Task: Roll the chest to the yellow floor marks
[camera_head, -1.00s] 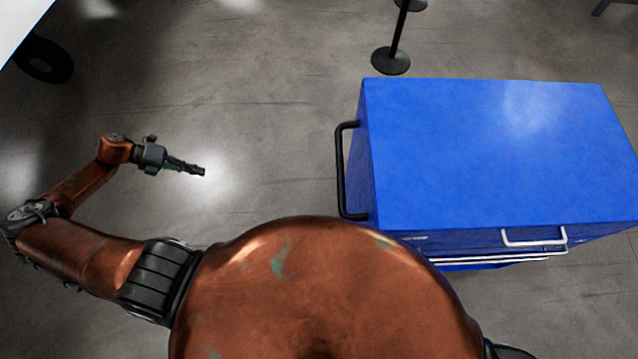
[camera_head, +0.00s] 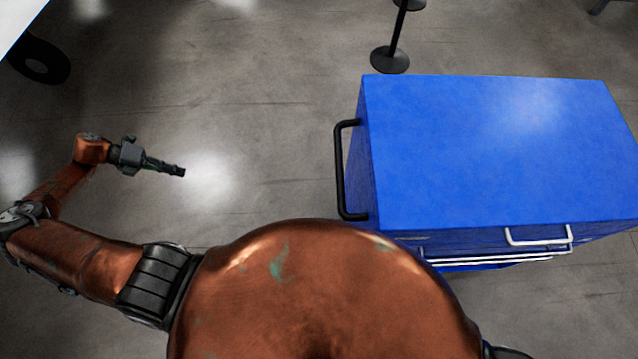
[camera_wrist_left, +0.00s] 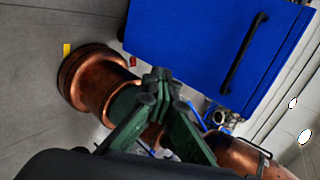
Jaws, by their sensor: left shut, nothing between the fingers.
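The blue chest (camera_head: 490,150) stands on the floor at the right of the head view, in front of my body. A black side handle (camera_head: 341,170) is on its left side, and a pale drawer handle (camera_head: 540,237) is on its near side. My left gripper (camera_head: 180,171) is shut and empty, out to the left, well apart from the chest. In the left wrist view my left gripper (camera_wrist_left: 158,78) shows with fingertips together, and the chest (camera_wrist_left: 200,45) with its black handle is beyond. My right gripper is out of view.
A black post with a round base (camera_head: 389,59) stands behind the chest. The floor between my left gripper and the chest is clear.

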